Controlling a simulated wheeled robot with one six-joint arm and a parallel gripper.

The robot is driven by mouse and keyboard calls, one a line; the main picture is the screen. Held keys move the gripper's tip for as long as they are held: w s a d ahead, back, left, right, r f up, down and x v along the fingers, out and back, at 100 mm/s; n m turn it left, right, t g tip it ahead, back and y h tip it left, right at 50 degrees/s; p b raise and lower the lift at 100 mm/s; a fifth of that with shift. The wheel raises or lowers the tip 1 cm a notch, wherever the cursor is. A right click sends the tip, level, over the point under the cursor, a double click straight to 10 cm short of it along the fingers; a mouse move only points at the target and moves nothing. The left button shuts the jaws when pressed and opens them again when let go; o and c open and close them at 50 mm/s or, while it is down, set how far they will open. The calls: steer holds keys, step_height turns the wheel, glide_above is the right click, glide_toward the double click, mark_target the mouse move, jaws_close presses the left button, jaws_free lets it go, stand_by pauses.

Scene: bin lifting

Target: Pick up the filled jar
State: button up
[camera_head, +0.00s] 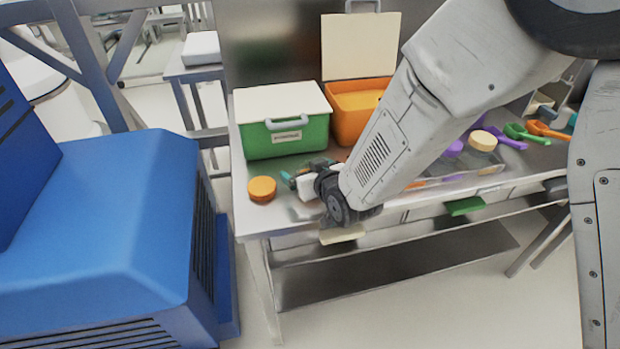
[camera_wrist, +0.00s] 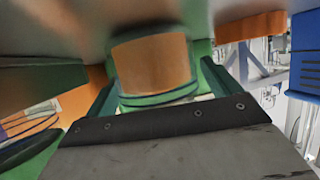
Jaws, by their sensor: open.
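My gripper (camera_head: 308,180) is low over the front left of the metal table, in front of the green bin. It is open. A short round orange-topped container (camera_head: 262,189), perhaps the jar, stands to the left of my gripper, apart from it. In the wrist view, a rounded orange thing (camera_wrist: 155,62) with a green lower rim lies beyond the dark gripper edge, between green finger-like parts. The picture is blurred, so I cannot tell whether this is the jar, or what fills it. No hold on it shows.
A green bin (camera_head: 302,138) with a cream lid and an orange bin (camera_head: 345,101) with a raised lid stand behind. Several coloured scoops (camera_head: 527,134) and a cream-topped round container (camera_head: 483,141) lie right. A blue machine (camera_head: 110,220) stands left of the table (camera_head: 246,224).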

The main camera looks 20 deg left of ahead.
steer(key=c, duration=1.3)
steer(key=shift+r, duration=0.2)
